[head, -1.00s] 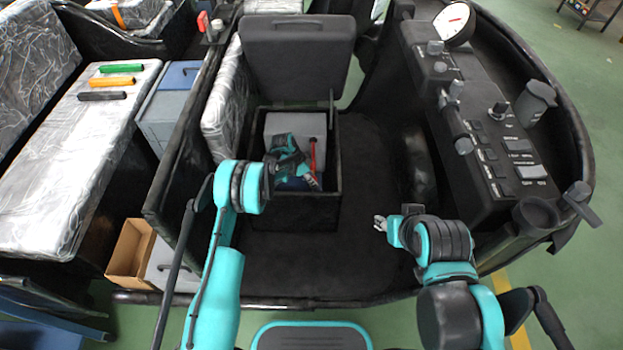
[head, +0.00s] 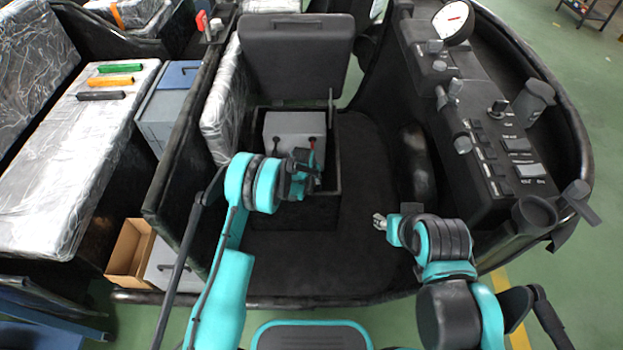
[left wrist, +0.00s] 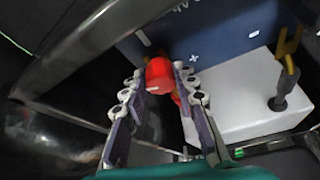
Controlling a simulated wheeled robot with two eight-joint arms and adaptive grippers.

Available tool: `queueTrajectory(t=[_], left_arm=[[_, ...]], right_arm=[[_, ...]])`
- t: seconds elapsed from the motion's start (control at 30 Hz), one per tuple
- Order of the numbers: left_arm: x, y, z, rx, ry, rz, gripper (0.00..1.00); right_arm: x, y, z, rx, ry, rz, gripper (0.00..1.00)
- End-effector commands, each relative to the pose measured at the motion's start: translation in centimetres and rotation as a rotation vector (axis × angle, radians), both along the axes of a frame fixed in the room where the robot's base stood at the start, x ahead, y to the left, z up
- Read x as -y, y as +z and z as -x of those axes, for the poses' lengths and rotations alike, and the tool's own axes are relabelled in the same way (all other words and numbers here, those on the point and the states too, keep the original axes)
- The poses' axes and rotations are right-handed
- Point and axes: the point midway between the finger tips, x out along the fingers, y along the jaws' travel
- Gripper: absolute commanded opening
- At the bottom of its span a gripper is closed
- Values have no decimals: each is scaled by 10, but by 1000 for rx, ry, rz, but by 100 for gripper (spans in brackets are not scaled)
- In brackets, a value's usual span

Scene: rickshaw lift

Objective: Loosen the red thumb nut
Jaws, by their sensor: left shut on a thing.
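The red thumb nut (left wrist: 160,76) sits between the two fingers of my left gripper (left wrist: 157,86) in the left wrist view, and the fingers are shut on it. A blue face with a white plus mark (left wrist: 220,35) lies behind it. In the head view my left gripper (head: 306,170) is at the open black box (head: 335,185), in front of a grey block (head: 293,124) inside it.
The box's raised lid (head: 298,55) stands behind it. A dark post (left wrist: 285,92) rises from a white surface (left wrist: 235,110) right of the nut. A control console (head: 490,130) is at the right. A cardboard box (head: 130,250) and a plastic-wrapped seat (head: 65,170) are at the left.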

Motion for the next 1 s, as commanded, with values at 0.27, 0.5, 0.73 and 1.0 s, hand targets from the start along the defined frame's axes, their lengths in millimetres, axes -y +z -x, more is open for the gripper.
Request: queueTrajectory(t=[0.27,0.5,0.73,1.0], left_arm=[[3,0,0,1,258,-1,0],[4,0,0,1,487,-1,0],[5,0,0,0,705,-1,0],[6,0,-1,-1,938,1,0]], right_arm=[[0,0,0,0,0,0,40],[0,0,0,0,0,0,40],[0,0,0,0,0,0,40],[0,0,0,0,0,0,40]])
